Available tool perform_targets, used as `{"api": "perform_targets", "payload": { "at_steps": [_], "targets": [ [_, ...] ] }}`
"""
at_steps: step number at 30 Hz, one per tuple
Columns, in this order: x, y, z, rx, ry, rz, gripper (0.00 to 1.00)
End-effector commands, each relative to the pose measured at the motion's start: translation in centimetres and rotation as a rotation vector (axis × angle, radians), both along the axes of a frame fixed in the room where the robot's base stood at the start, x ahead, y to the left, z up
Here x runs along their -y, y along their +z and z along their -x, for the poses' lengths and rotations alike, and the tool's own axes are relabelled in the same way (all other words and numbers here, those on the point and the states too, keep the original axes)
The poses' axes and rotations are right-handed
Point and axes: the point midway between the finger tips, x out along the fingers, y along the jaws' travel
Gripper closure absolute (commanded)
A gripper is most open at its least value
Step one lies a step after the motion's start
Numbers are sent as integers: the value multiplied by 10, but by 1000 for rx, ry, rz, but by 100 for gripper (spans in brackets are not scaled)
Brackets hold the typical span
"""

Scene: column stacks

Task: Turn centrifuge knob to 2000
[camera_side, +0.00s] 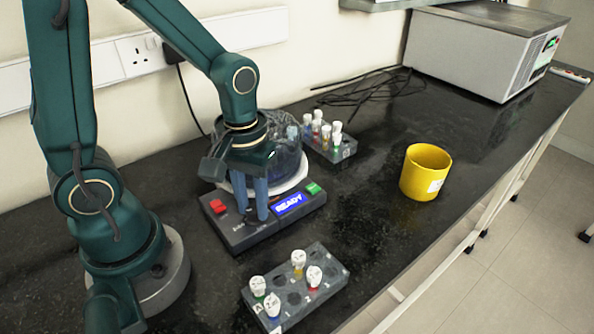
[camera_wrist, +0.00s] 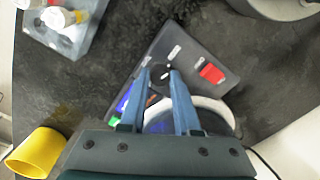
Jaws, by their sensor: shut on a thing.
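The centrifuge (camera_side: 236,236) stands by the wall with a dark front panel, a red button (camera_side: 217,206), a green button (camera_side: 313,189) and a blue display (camera_side: 288,204) reading READY. Its round bowl with a clear lid is behind the panel, partly hidden by my arm. My gripper (camera_side: 262,216) points down at the panel between the red button and the display. In the wrist view, its blue fingers (camera_wrist: 160,74) are shut on the black knob (camera_wrist: 160,73), which shows between the tips. The knob's setting is too small to read.
A grey tube rack (camera_side: 331,281) with several white-capped tubes lies in front of the centrifuge. Another rack (camera_side: 343,152) is behind it to the right. A yellow cup (camera_side: 426,172) stands to the right, with clear bench around it. A grey machine (camera_side: 480,50) and loose black cables are at the back.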

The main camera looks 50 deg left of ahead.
Motion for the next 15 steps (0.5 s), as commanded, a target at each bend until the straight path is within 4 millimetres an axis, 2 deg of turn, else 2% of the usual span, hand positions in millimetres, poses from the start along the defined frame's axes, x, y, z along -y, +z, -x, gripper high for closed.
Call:
{"api": "perform_targets", "payload": {
  "at_steps": [6, 15],
  "targets": [
    [0, 1, -1, 2, 144, 0, 100],
    [0, 1, -1, 2, 250, 0, 100]
  ]
}}
